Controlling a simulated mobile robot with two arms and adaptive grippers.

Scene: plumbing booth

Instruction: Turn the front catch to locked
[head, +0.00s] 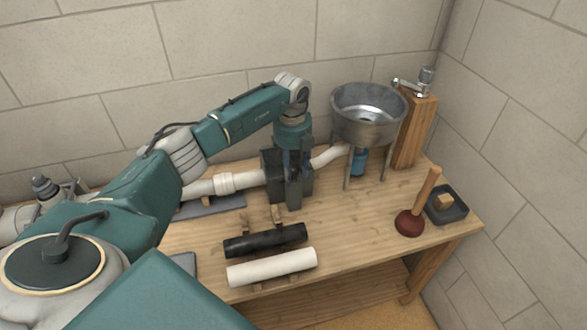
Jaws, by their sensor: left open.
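My left gripper (291,197) reaches down from above at the middle of the bench, open, in front of the white pipe line (240,181). Dark blocky parts show around its fingers, where the pipe run is covered. I cannot tell which of these belong to a pipe fitting and which to the gripper. The front catch cannot be made out; its position and any contact with the fingers are hidden. My right gripper is not in view.
A metal basin (369,113) on legs stands right of the gripper, beside a wooden post (415,130) with a tap (411,86). A black tube (265,240) and white tube (272,267) lie in front. A plunger (410,223) and dark tray (447,213) stand at right.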

